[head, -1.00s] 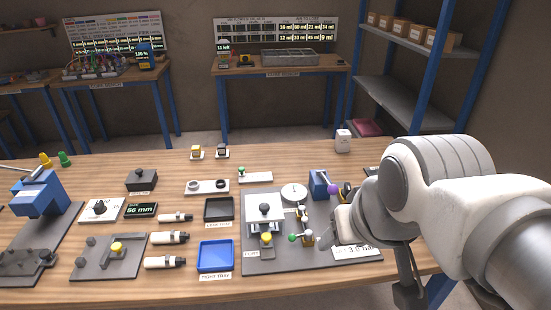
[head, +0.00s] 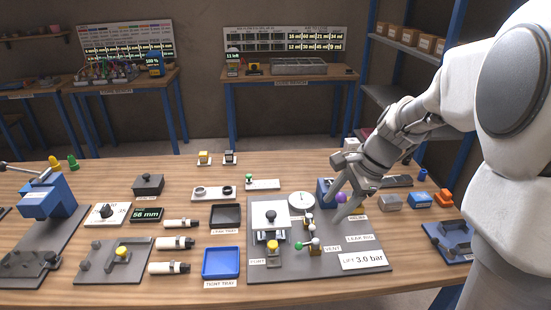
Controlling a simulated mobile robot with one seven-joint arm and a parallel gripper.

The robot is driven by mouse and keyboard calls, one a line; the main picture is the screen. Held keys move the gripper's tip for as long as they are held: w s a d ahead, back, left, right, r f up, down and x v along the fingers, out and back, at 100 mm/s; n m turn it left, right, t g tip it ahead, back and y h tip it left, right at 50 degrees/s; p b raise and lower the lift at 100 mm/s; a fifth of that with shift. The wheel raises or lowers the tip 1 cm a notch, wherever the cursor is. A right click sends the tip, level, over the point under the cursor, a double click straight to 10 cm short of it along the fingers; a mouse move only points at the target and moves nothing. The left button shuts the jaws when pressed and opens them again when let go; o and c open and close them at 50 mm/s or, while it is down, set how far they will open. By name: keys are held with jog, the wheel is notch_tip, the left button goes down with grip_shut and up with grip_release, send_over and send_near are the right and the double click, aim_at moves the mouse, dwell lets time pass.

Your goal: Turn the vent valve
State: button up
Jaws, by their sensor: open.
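The vent valve (head: 314,244), a small brass-coloured fitting with a green ball on its lever, stands near the front of the grey leak rig plate (head: 375,280). The VENT label (head: 332,249) lies just right of it. My gripper (head: 334,209) points down with its fingers spread, behind and slightly right of the vent valve in the picture. A purple ball (head: 341,197) shows between the fingers; whether they touch it I cannot tell. The gripper holds nothing that I can see and partly hides the blue block (head: 323,191) behind it.
A white clamp-like fixture (head: 269,217) and round gauge (head: 302,200) stand left of the gripper. A 3.0 bar sign (head: 363,261) lies at the plate's front right. A blue tray (head: 221,263) lies left of the plate. Coloured blocks (head: 416,200) stand to the right.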

aim_at(301, 244)
jog(key=shift+m, duration=0.9)
jog(key=x, duration=0.6)
jog(key=b+x, duration=0.1)
jog(key=x, duration=0.5)
jog(key=w+d+x, duration=0.1)
jog(key=x, duration=0.6)
jog(key=shift+w+f+b, duration=0.1)
jog(key=shift+f+b, duration=0.1)
jog(key=shift+b, duration=0.2)
grip_shut()
